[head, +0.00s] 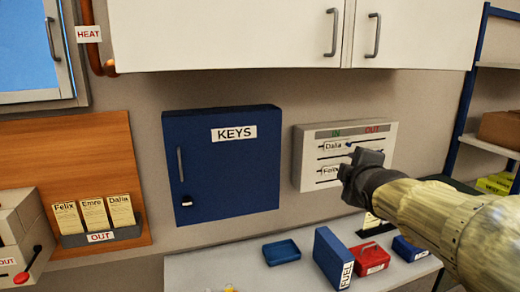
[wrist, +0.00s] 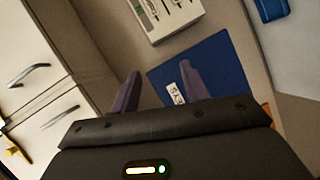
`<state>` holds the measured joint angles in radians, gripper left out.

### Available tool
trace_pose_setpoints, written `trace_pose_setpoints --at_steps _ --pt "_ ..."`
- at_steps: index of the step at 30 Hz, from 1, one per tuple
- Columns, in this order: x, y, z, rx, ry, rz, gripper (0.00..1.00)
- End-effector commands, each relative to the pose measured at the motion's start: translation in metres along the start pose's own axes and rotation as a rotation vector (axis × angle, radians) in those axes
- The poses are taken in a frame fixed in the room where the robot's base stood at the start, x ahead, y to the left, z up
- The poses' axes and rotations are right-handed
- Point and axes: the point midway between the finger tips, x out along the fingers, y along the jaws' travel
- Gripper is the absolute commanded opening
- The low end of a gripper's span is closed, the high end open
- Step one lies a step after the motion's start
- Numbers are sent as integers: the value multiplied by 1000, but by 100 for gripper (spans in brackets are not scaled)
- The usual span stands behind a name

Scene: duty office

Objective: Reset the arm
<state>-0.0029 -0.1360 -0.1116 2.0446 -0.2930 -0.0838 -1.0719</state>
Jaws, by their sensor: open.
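My gripper (head: 362,165) is raised at the right of the head view, in front of the right part of the IN/OUT board (head: 310,163). In the wrist view my gripper (wrist: 160,92) shows its two fingers spread apart with nothing between them. The blue KEYS cabinet (head: 222,165) hangs shut on the wall to the left of the gripper. It also shows behind the right finger in the wrist view (wrist: 222,65). The gripper hides part of the board's lower right. I cannot tell from these views whether it touches the board.
White wall cupboards (head: 230,35) hang above. The counter (head: 225,265) below holds a blue tray (head: 281,252), a blue FUEL binder (head: 333,258) and a red box (head: 372,258). A card holder marked OUT (head: 100,236) is at left. Blue-framed shelves (head: 462,100) stand at right.

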Motion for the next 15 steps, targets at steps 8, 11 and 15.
trace_pose_setpoints --at_steps 8,11,15 --pt "-8 -172 25 533 -219 -414 45" --pt "-27 -230 34 715 -355 -541 45" --pt "-67 -303 45 950 -595 -684 45"
